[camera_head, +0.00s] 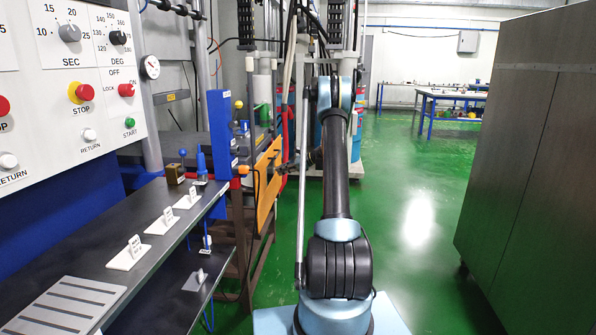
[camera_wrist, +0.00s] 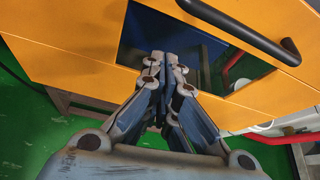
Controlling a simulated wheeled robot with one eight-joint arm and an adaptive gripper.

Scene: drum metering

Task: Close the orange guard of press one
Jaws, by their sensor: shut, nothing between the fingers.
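The orange guard (camera_head: 266,196) of the press stands in the middle of the head view, left of my arm, seen at a steep angle. In the wrist view the orange guard (camera_wrist: 60,62) fills the upper part, with a dark window opening and a black bar handle (camera_wrist: 238,30) at upper right. My gripper (camera_wrist: 165,60) is shut and empty, its fingertips in front of the window, below and left of the handle. In the head view my gripper (camera_head: 284,169) is small beside the guard's right side. I cannot tell whether it touches the guard.
A control panel (camera_head: 66,75) with knobs and buttons is at upper left. A dark shelf (camera_head: 110,230) with white label stands lies below it. A tall grey cabinet (camera_head: 530,150) stands at right. Green floor (camera_head: 420,190) is open between my arm and the cabinet.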

